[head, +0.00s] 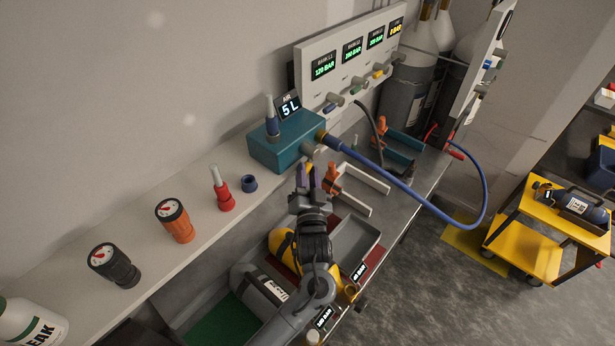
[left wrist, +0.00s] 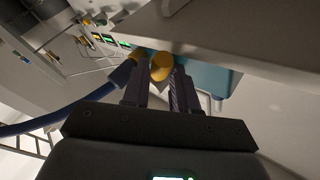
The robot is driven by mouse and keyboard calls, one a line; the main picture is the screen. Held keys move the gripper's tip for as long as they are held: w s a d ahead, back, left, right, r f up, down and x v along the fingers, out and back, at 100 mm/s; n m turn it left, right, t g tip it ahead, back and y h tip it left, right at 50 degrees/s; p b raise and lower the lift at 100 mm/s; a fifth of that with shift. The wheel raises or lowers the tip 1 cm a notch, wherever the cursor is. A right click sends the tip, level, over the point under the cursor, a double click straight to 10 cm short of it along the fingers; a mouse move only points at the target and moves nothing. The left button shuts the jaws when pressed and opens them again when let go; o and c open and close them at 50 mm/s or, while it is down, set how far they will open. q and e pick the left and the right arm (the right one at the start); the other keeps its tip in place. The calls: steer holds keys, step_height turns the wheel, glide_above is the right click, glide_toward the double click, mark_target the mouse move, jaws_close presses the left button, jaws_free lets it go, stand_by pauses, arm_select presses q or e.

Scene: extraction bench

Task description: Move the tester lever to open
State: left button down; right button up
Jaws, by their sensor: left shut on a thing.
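The tester is a teal box (head: 272,153) on the shelf in the head view, with a display reading 5 L behind it. A blue hose (head: 395,187) leaves its right end. The lever's angle is hard to tell. My right gripper is not in view.
A red-and-white fitting (head: 223,190), an orange gauge (head: 176,222) and a black gauge (head: 113,264) stand left on the shelf. An orange-handled part (head: 332,178) is close right of my gripper. The gauge panel (head: 338,66) stands behind. A yellow cart (head: 535,235) is far right.

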arm_select(q)
steer(key=c, duration=0.9)
jaws_free()
steer(key=v, duration=1.1)
steer(key=shift+w, duration=0.1)
